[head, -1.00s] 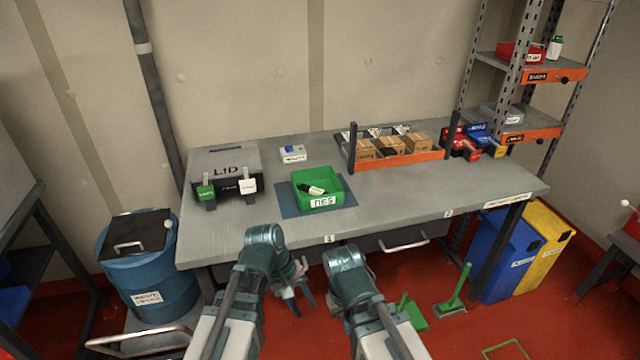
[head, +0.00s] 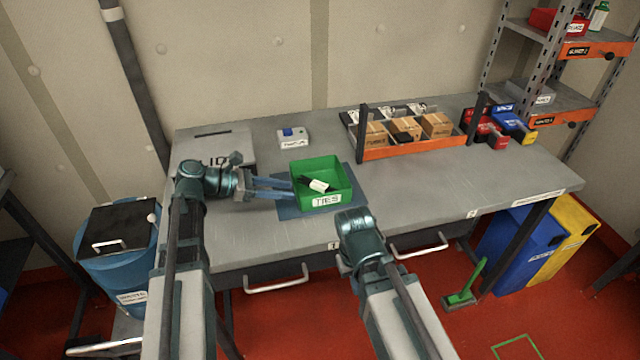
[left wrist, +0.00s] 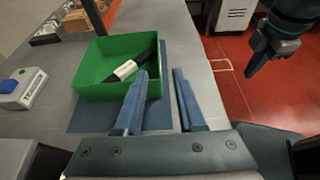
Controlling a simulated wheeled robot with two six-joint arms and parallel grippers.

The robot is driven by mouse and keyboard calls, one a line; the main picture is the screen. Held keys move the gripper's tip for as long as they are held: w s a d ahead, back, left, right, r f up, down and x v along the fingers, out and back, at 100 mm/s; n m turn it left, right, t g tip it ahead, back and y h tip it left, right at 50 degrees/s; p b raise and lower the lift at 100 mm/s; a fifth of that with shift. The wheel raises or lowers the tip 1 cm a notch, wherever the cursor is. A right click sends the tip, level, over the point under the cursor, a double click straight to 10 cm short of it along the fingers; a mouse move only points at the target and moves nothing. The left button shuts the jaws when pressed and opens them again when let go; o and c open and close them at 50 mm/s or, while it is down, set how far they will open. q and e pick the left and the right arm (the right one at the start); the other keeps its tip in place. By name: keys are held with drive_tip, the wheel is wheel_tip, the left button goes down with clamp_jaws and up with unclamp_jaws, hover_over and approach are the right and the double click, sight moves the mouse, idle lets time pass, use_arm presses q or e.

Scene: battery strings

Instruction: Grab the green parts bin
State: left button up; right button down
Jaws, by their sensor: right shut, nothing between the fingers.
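The green parts bin (head: 316,167) stands on a blue-grey mat (head: 291,211) on the workbench. Its front label reads TIES, and a dark bundle with a white tag (head: 318,185) lies inside. My left gripper (head: 291,188) is at the bin's left side, low over the bench, fingers pointing at it. In the left wrist view its two fingers are apart, and one overlaps the green bin (left wrist: 100,61); I cannot tell whether it touches. My right gripper (left wrist: 253,68) shows in the left wrist view, shut and empty; in the head view its fingers are hidden by my right wrist.
A grey lidded box (head: 213,147) is behind my left arm. A small white box with a blue top (head: 293,138) stands behind the bin. An orange-fronted rack (head: 415,148) of cartons is to the right. The bench right of the mat is clear.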

use_arm(q)
drive_tip(key=b, duration=0.2)
approach(327, 195)
drive_tip(key=x, duration=0.3)
drive_tip(key=shift+d+f, duration=0.15)
drive_tip(key=shift+w+d+f, duration=0.15)
drive_tip(key=shift+w+d, duration=0.05)
drive_tip(key=shift+d, duration=0.5)
drive_tip(key=shift+b, duration=0.35)
drive_tip(key=b+x, duration=0.1)
drive_tip(key=x, duration=0.3)
drive_tip(key=shift+w+f+b, duration=0.15)
drive_tip(key=shift+f+b, duration=0.1)
drive_tip(key=shift+b, duration=0.15)
drive_tip(key=shift+w+d, duration=0.15)
drive_tip(key=shift+d, duration=0.35)
drive_tip(key=shift+c, duration=0.3)
clamp_jaws()
